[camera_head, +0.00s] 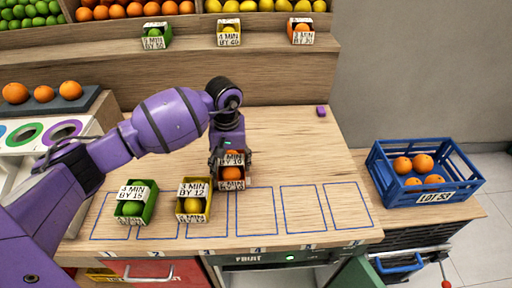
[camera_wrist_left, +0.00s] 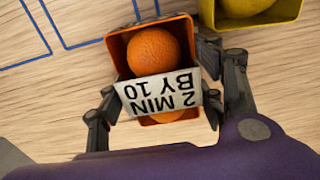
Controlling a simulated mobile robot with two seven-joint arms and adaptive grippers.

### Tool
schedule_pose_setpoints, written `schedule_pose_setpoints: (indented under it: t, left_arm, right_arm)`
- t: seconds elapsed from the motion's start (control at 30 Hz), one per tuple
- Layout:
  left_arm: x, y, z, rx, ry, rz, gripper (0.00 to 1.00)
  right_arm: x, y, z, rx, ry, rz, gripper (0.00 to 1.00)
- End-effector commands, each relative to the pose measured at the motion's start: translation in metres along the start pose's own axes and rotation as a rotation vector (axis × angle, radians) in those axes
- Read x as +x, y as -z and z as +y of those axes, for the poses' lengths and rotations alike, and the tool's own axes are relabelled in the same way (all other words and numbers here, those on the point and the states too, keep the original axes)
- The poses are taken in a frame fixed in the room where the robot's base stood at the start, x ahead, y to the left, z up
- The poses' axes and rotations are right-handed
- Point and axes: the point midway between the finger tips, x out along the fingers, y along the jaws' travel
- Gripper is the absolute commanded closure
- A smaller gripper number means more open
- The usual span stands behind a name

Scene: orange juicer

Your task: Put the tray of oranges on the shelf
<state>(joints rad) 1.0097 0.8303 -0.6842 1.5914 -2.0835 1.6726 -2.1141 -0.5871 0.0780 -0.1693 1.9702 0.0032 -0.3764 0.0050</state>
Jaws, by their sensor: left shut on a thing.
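The tray of oranges is a small orange-red tray (camera_head: 232,185) with a card reading "2 MIN BY 10". It also shows in the left wrist view (camera_wrist_left: 118,62), with an orange (camera_wrist_left: 153,52) on one side of the card and part of another on the other side. My left gripper (camera_wrist_left: 157,103) is shut on this tray, one finger on each side. In the head view the left gripper (camera_head: 229,160) holds the tray behind the outlined squares; I cannot tell whether its bottom touches the table. The wooden shelf (camera_head: 200,68) is at the back. My right gripper is not in view.
A green tray (camera_head: 148,207) and a yellow tray (camera_head: 208,205) stand at the front left. Similar small trays stand on the shelf, below the fruit bins. A purple block (camera_head: 321,111) lies at back right. A blue crate (camera_head: 382,183) with oranges is on the right.

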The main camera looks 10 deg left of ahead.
Motion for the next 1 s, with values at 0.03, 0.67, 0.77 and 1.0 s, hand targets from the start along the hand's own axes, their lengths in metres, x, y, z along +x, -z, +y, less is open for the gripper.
schedule_pose_setpoints:
  t: [0.03,0.67,0.77,1.0]
  left_arm:
    - [0.005,-0.001,-0.001,0.000,0.001,-0.004,0.70]
    - [-0.008,0.000,-0.001,-0.001,0.001,0.000,0.19]
    - [-0.023,0.001,-0.001,-0.002,0.001,0.001,0.19]
    - [-0.076,0.001,-0.001,0.000,0.002,0.001,0.19]
  right_arm:
    - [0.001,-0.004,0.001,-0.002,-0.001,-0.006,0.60]
    - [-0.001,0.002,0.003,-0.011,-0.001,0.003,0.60]
    - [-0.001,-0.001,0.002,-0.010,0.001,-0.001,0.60]
    - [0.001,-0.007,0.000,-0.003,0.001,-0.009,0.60]
